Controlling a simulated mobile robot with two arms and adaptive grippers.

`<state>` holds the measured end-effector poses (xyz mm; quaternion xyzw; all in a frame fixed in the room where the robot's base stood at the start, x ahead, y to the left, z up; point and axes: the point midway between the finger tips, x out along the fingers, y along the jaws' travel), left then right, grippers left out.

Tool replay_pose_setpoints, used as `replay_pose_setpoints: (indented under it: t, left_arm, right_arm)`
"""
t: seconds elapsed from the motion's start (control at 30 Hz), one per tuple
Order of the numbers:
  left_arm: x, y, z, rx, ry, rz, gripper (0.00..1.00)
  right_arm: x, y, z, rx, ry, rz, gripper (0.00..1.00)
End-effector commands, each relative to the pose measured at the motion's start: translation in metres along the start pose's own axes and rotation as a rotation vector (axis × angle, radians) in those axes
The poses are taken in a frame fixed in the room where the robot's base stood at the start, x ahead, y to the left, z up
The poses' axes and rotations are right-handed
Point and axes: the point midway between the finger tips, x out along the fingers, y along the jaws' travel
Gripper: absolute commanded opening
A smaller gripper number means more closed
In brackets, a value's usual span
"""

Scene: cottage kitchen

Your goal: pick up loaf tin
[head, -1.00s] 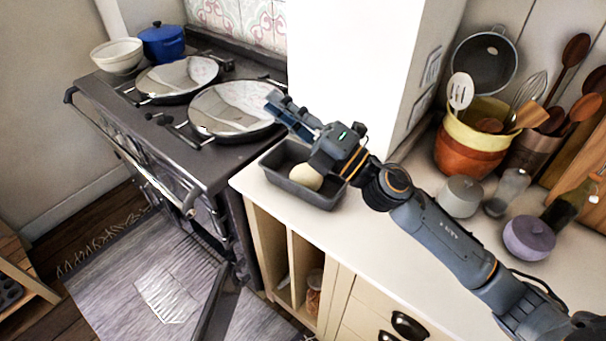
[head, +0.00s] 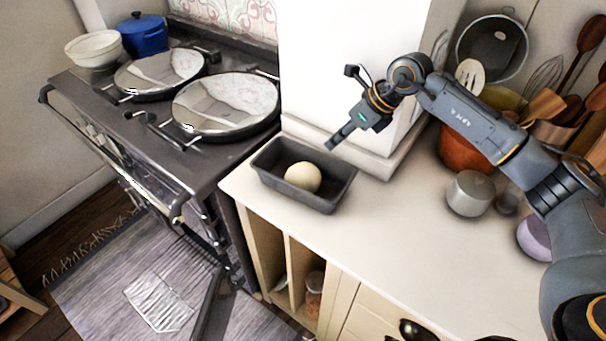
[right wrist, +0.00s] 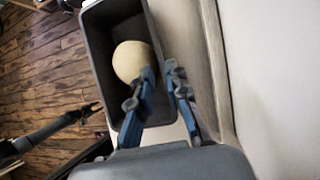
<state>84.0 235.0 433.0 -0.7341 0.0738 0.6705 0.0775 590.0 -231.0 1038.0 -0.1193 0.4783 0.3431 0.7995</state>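The loaf tin (head: 268,179) is a dark grey rectangular pan on the cream counter, near its left end. A pale round ball, perhaps dough (head: 302,177), sits inside it. My right gripper (head: 333,144) points down-left beside the tin's far long wall. In the right wrist view, my right gripper (right wrist: 161,70) has a gap between its blue-grey fingers, which show over the tin (right wrist: 99,62) beside the ball (right wrist: 131,61), close to one wall. I see nothing held; contact with the wall is unclear. A dark jointed shape in the right wrist view may be my left arm.
A white wall column (head: 345,70) stands close behind the tin. The stove (head: 190,165) with two round lids is to the left. A grey lidded pot (head: 468,194) and utensil crocks are on the right. The counter's front middle (head: 390,245) is clear.

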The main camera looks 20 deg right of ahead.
Motion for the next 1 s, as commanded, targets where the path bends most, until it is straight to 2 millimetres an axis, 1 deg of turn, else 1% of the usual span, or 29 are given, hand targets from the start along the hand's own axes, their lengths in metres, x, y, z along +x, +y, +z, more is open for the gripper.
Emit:
replay_pose_setpoints:
  t: [0.03,0.13,0.27,0.37,0.5,0.6,0.73,0.93,0.97,1.0]
  left_arm:
    - [-0.005,0.0,0.0,0.001,-0.001,0.0,0.4]
    - [-0.007,0.0,0.0,0.001,-0.001,0.0,0.4]
    - [-0.009,0.0,0.0,0.001,-0.001,0.0,0.4]
    - [-0.015,0.0,-0.001,0.002,-0.001,0.0,0.4]
    - [-0.029,-0.001,-0.003,0.002,0.0,0.0,0.4]
    - [-0.032,-0.001,-0.003,0.002,0.0,0.0,0.4]
    - [-0.033,-0.001,-0.004,0.002,0.001,-0.001,0.4]
    - [-0.032,-0.002,-0.005,0.002,0.002,-0.001,0.4]
    - [-0.032,-0.002,-0.005,0.002,0.002,-0.001,0.4]
    - [-0.032,-0.002,-0.005,0.002,0.002,-0.001,0.4]
  right_arm:
    - [0.008,0.002,0.001,0.001,0.001,0.004,0.16]
    - [0.022,0.001,0.001,0.002,0.001,0.003,0.16]
    - [0.031,0.001,0.001,0.001,-0.002,0.002,0.16]
    - [0.038,0.002,0.002,0.002,0.0,0.003,0.16]
    - [0.058,0.004,0.006,0.003,0.0,0.006,0.16]
    - [0.073,0.003,0.005,0.002,-0.002,0.004,0.16]
    - [0.083,0.002,0.004,0.002,-0.001,0.003,0.16]
    - [0.086,0.002,0.002,0.002,0.001,0.003,0.16]
    - [0.086,0.002,0.002,0.002,0.002,0.003,0.11]
    - [0.086,0.002,0.002,0.002,0.002,0.003,0.03]
